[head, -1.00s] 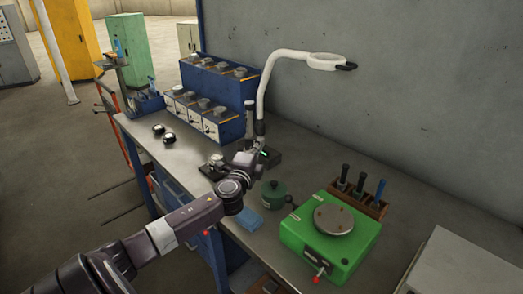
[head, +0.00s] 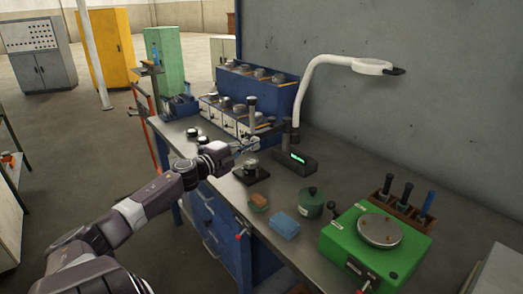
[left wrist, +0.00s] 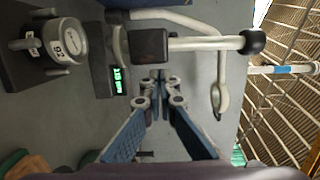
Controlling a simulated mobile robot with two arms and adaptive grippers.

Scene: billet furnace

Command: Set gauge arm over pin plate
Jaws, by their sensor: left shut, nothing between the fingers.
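My left gripper (head: 252,145) is shut and empty above the back part of the bench. Its blue-padded fingers meet at the tips in the left wrist view (left wrist: 157,82). Just beyond the tips there is a black block (left wrist: 150,46) with a pale rod ending in a black knob (left wrist: 252,42). It appears to be the gauge arm; the knobbed post (head: 251,108) stands upright in the head view. Below is the black gauge base with a green display (head: 297,161). A dark square plate (head: 240,178) beside it carries a round metal piece (left wrist: 68,42), perhaps the pin plate. My right gripper is out of view.
A white ring lamp (head: 370,66) arches over the bench. Blue instrument racks (head: 285,95) stand behind. A green pot (head: 310,203), a blue block (head: 285,226), a green box with a round plate (head: 345,240) and a tool rack (head: 410,212) occupy the right side.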

